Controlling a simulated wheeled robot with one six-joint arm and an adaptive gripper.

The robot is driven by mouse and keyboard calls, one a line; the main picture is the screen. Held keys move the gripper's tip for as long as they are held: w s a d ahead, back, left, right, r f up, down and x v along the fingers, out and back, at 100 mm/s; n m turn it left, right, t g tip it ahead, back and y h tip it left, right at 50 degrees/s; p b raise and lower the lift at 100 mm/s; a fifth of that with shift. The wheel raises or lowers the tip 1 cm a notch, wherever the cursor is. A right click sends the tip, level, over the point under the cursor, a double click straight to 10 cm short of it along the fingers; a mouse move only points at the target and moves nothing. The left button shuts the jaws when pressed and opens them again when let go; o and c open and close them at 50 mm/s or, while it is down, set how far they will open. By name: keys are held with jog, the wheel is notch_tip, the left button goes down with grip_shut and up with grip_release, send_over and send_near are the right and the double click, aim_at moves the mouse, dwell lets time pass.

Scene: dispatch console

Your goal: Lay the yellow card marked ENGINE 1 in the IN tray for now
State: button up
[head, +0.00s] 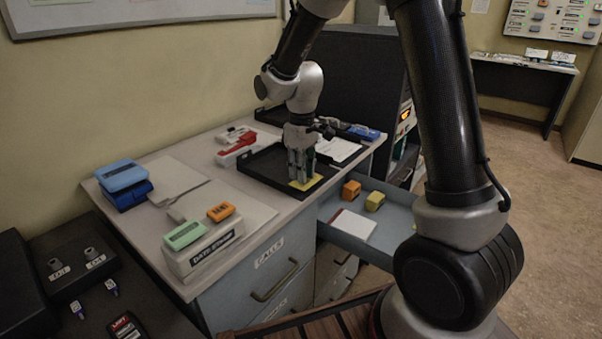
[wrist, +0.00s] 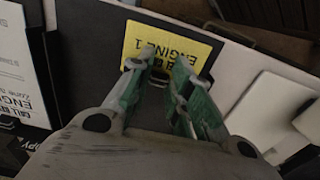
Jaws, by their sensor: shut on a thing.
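The yellow card marked ENGINE 1 (wrist: 168,42) is at my fingertips in the wrist view, its print readable. In the head view the card (head: 309,184) shows just below my gripper (head: 301,172), over the front right part of a low black tray (head: 262,180) on the desk. My gripper (wrist: 158,75) is shut on the card's near edge. I cannot tell whether the card touches the tray floor. No IN label is readable on the tray in these views.
An open drawer (head: 382,208) right of the tray holds an orange block (head: 351,189), a yellow block (head: 375,201) and a white pad (head: 353,225). A red-and-white stapler-like item (head: 236,150) is left of the tray. A DATE STAMP box (head: 203,245) stands at the desk's front.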

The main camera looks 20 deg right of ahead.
jog(key=shift+f, duration=0.5)
jog(key=shift+f, duration=0.15)
jog(key=o, duration=0.7)
notch_tip(320, 180, up, 12)
jog(key=f, duration=0.1)
jog(key=s+d+r+m+t, duration=0.1)
jog(key=s+d+r+m, duration=0.1)
jog(key=s+d+r, duration=0.3)
jog(key=s+d+r+m+t, duration=0.1)
jog(key=s+d+r, duration=0.25)
jog(key=s, duration=0.35)
jog(key=s+d+m, duration=0.1)
jog(key=s, duration=0.3)
jog(key=s+d+m+t, duration=0.1)
jog(key=s+d, duration=0.1)
jog(key=s, duration=0.2)
jog(key=s+d+m+t, duration=0.1)
jog(key=s, duration=0.4)
jog(key=shift+s+d+f+m, duration=0.1)
jog(key=shift+d+f+m, duration=0.25)
jog(key=shift+f+m, duration=0.05)
